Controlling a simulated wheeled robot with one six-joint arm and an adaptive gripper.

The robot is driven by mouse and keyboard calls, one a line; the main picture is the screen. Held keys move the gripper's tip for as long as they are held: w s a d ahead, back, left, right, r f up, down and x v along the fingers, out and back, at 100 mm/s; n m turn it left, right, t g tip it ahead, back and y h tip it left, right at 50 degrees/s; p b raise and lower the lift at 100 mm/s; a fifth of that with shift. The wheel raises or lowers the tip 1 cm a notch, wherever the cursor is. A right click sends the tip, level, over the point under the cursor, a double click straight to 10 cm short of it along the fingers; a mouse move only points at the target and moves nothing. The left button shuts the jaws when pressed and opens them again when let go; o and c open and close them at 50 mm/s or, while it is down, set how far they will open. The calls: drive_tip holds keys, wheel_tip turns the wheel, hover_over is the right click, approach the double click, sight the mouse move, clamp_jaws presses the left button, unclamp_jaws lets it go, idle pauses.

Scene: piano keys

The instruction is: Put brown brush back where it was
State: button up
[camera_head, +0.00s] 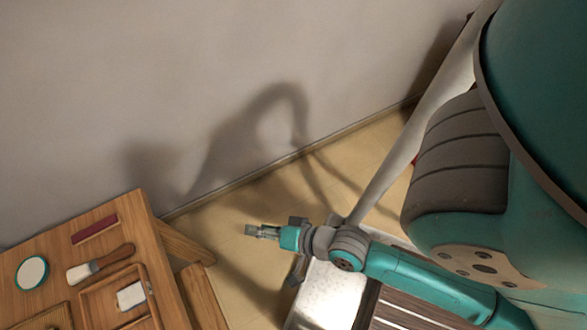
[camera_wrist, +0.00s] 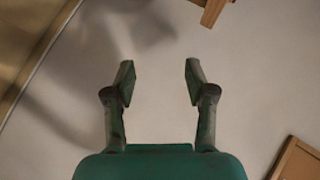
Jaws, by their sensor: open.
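The brown brush (camera_head: 101,262), with a wooden handle and pale bristles, lies on the wooden table (camera_head: 70,243) at the lower left of the head view. My gripper (camera_head: 249,230) is out in the air to the right of the table, well apart from the brush. In the wrist view, my gripper (camera_wrist: 158,75) has its two fingers spread with nothing between them. The brush does not show in the wrist view.
On the table are a dark red bar (camera_head: 95,229), a round white-topped item (camera_head: 32,272) and a wooden tray (camera_head: 97,296) holding a white object (camera_head: 131,295). A grey wall (camera_head: 130,90) stands behind. Open floor lies between table and arm.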

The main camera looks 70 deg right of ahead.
drive_tip(key=s+d+r+n+t+h, duration=0.1)
drive_tip(key=s+r+n+t, duration=0.1)
drive_tip(key=s+r+n, duration=0.7)
drive_tip(key=s+n, duration=0.3)
drive_tip(key=shift+d+r+n, duration=0.2)
drive_tip(key=shift+d+n, duration=0.1)
drive_tip(key=shift+d, duration=0.05)
